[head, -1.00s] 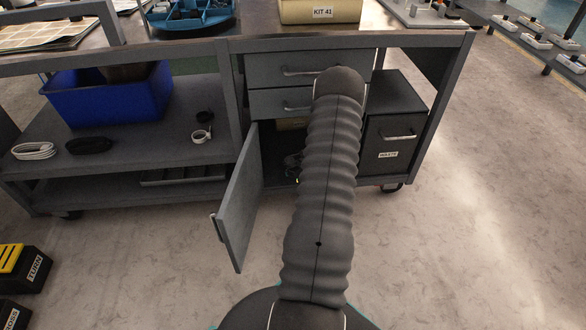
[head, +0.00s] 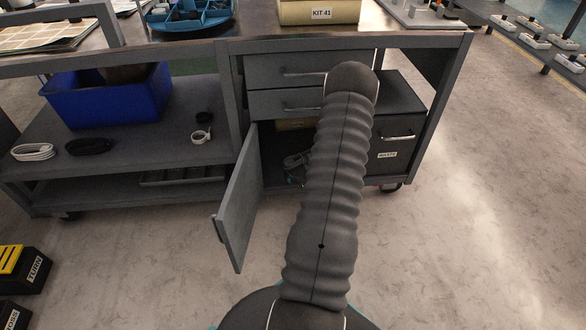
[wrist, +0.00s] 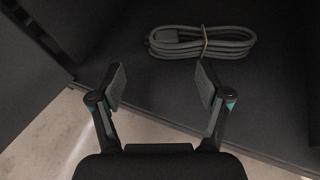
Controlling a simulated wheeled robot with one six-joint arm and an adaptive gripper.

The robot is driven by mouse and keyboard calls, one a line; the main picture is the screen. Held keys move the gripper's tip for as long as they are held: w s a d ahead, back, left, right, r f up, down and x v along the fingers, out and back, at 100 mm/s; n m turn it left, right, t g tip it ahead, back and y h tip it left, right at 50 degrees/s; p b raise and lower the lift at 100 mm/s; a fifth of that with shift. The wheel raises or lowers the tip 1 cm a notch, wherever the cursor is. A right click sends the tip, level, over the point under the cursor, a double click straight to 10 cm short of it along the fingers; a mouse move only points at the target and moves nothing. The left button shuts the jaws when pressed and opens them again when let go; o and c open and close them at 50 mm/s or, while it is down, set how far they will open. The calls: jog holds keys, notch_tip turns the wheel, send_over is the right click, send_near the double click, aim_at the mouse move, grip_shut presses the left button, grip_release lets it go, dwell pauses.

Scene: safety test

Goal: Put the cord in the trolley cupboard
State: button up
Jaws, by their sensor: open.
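A grey coiled cord (wrist: 203,42), bound with a thin tan band, lies on the dark cupboard floor (wrist: 160,95) in the wrist view. In the head view my arm mostly hides the gripper. The cupboard door (head: 240,197) stands open, swung out toward me on the left.
Two drawers (head: 285,88) are shut above the cupboard, and a dark waste bin (head: 397,125) stands to its right. The left shelf holds a blue bin (head: 108,100), a white coil (head: 33,152), a black coil (head: 89,146) and tape rolls (head: 202,135).

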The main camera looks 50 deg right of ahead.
jog(key=v, duration=0.7)
jog(key=shift+s, duration=0.3)
jog(key=shift+a+r, duration=0.15)
